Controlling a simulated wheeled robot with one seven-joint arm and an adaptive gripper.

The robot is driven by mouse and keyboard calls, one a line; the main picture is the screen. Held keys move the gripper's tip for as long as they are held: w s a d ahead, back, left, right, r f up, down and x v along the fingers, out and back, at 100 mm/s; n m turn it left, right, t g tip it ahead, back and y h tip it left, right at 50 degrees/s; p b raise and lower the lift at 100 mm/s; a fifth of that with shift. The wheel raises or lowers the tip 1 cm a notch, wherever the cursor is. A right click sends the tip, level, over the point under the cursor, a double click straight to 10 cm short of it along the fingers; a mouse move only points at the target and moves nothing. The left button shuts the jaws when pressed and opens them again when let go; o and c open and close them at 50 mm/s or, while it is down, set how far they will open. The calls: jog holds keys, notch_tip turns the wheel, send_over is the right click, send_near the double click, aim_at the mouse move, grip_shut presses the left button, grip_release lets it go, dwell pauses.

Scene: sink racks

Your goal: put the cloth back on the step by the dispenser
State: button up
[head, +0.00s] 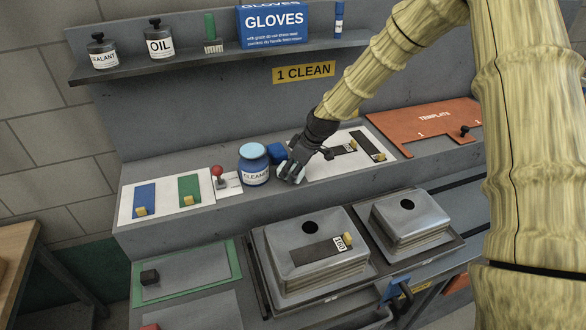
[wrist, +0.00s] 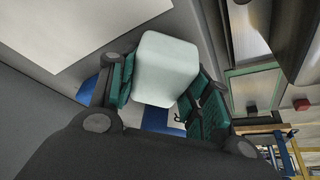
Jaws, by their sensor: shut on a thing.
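My gripper (head: 297,166) is over the grey step (head: 222,206), just right of the blue-lidded CLEANER jar (head: 254,168), which looks like the dispenser. In the wrist view the gripper (wrist: 165,88) is shut on a pale, rounded block (wrist: 167,65), which looks like the folded cloth. Its dark green fingers press it from both sides. In the head view the cloth shows only as a small pale patch (head: 288,174) at the fingertips. Whether it touches the step cannot be told. A small blue block (head: 277,153) stands behind, between jar and gripper.
Left of the jar are a red-knobbed lever (head: 218,173) and a white board with blue and green plates (head: 164,197). An orange template (head: 425,125) lies to the right. Metal stacks (head: 315,249) stand in front, below the step. A shelf (head: 190,67) overhangs the back.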

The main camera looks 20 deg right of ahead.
jog(key=shift+f, duration=0.35)
jog(key=o, duration=1)
jog(key=shift+r, duration=0.1)
jog(key=shift+r, duration=0.5)
jog(key=shift+b+v, duration=1.7)
jog(key=shift+v, duration=4.2)
